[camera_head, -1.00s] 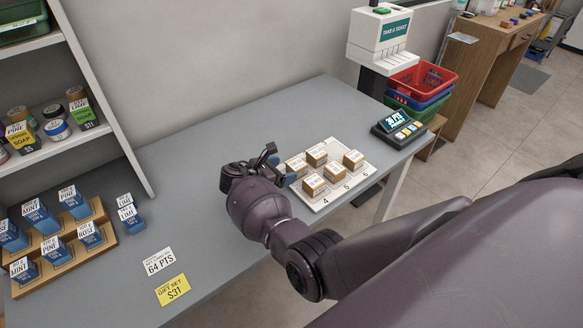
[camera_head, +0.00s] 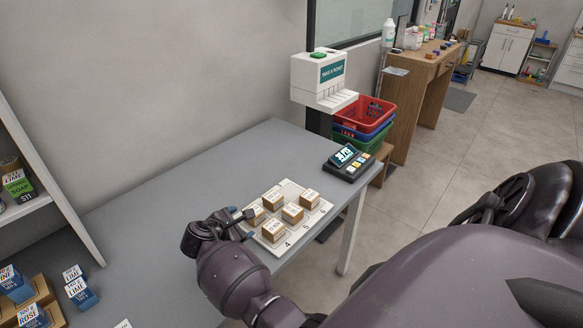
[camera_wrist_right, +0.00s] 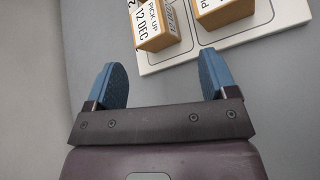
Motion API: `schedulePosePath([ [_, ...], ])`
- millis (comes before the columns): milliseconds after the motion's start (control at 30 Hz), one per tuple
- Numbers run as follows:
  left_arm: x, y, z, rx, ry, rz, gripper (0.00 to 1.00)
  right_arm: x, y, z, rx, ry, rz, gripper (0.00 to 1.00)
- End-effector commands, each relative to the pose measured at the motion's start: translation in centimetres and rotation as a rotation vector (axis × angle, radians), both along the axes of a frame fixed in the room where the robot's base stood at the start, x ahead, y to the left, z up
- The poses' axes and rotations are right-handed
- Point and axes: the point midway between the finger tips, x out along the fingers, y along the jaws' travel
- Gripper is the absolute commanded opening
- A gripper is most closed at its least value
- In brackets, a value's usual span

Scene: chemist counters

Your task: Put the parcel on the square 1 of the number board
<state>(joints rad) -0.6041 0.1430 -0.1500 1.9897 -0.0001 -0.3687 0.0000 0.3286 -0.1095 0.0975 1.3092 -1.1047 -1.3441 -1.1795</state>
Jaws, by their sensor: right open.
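The white number board (camera_head: 317,213) lies on the grey counter in the head view, with 4, 5 and 6 readable along its near side. Several brown parcels stand on it. One parcel (camera_head: 257,214) stands at the board's back-left corner, closest to my right gripper (camera_head: 243,224); its square's number is hidden. It also shows in the right wrist view (camera_wrist_right: 153,38), upright just ahead of the left finger. My right gripper shows open and empty in the wrist view (camera_wrist_right: 163,78), apart from the parcels, at the board's left edge. My left gripper is not in view.
A parcel (camera_head: 275,231) stands by the 4. The far back square looks bare. A keypad terminal (camera_head: 349,162) is right of the board, and a ticket machine (camera_head: 322,78) and baskets (camera_head: 368,115) stand behind. Blue boxes (camera_head: 80,290) are at the left. The counter between is clear.

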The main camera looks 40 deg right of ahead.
Motion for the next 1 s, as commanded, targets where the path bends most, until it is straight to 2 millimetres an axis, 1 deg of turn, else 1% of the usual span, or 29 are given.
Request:
schedulePosePath([
  [33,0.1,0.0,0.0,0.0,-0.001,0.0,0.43,-0.9,-0.8,0.2,0.049,-0.097,-0.004,0.78],
  [200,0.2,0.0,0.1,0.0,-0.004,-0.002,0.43,-2.9,-1.9,2.2,0.234,-0.421,-0.001,0.78],
  [333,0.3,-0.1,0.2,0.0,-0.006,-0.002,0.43,-5.0,-2.0,4.0,0.389,-0.642,0.013,0.78],
  [433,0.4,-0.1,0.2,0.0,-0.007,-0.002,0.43,-7.1,-1.5,4.1,0.535,-0.777,0.015,0.78],
  [467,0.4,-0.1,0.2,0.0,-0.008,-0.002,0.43,-7.8,-1.3,3.8,0.58,-0.807,0.013,0.78],
  [567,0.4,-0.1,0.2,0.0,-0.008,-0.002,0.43,-10.4,-0.5,2.1,0.743,-0.888,-0.014,0.78],
  [667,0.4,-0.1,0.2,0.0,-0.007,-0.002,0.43,-13.7,0.5,-0.3,0.925,-0.948,-0.075,0.78],
  [700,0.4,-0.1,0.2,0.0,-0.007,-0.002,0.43,-15.2,0.9,-1.3,1.001,-0.968,-0.111,0.78],
  [767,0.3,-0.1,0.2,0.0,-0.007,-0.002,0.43,-17.5,1.6,-2.5,1.117,-1.0,-0.174,0.78],
  [800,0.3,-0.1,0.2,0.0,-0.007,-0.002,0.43,-19.0,1.9,-3.2,1.189,-1.021,-0.217,0.78],
  [900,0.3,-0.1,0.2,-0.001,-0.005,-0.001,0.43,-22.2,2.8,-4.3,1.343,-1.064,-0.33,0.78],
  [1000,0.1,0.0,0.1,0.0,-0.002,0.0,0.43,-24.5,3.3,-4.8,1.447,-1.094,-0.419,0.78],
])
